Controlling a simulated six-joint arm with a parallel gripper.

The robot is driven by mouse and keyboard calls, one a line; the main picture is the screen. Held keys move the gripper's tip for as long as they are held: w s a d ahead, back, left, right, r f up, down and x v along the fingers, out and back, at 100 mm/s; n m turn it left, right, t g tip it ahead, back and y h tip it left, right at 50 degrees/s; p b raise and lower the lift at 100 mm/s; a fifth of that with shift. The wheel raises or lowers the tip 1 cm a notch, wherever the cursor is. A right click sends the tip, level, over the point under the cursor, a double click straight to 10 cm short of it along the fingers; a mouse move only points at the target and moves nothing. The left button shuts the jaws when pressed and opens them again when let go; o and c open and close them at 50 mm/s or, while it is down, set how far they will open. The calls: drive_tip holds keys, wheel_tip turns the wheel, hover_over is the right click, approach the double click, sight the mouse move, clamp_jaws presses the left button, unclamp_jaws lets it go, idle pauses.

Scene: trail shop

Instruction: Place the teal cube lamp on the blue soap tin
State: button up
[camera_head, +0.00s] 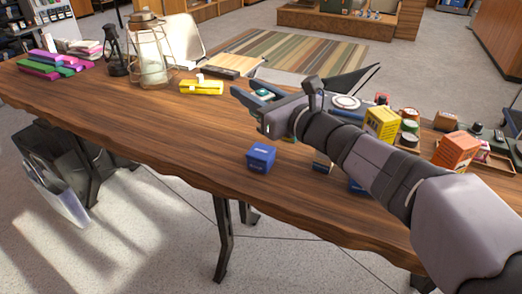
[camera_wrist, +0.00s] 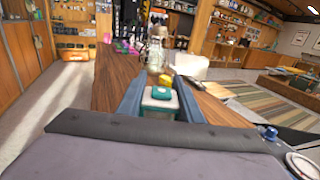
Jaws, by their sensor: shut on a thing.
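My gripper (camera_head: 250,97) is shut on the teal cube lamp (camera_wrist: 160,104), which has a pale top and sits between the two blue fingers in the wrist view. In the head view only a small teal part of the lamp (camera_head: 265,92) shows between the fingers, above the table. Another blue item (camera_head: 356,187) is mostly hidden by my arm, so I cannot tell which of the two is the soap tin.
A yellow block (camera_head: 201,87) and a glass lantern (camera_head: 152,55) stand to the left. Yellow (camera_head: 382,122) and orange (camera_head: 456,151) boxes and several small goods crowd the right. The wooden table (camera_head: 150,120) is clear at left centre.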

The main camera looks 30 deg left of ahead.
sight(261, 158)
drive_tip(key=shift+s+a+f+b, duration=0.1)
drive_tip(key=shift+f+b, duration=0.45)
drive_tip(key=shift+f, duration=1.8)
drive_tip(key=shift+s+f+b, duration=0.1)
drive_tip(key=shift+f+b, duration=0.45)
drive_tip(key=shift+f, duration=1.8)
drive_tip(key=shift+f+b, duration=0.2)
drive_tip(key=shift+b, duration=0.1)
drive_tip(key=o, duration=1.1)
drive_tip(key=shift+c, duration=0.2)
drive_tip(key=shift+r, duration=0.15)
drive_tip(key=shift+r+p, duration=0.15)
drive_tip(key=shift+p, duration=0.3)
drive_tip(key=v, duration=1.2)
drive_tip(key=shift+w+b, duration=0.15)
drive_tip(key=shift+b, duration=0.25)
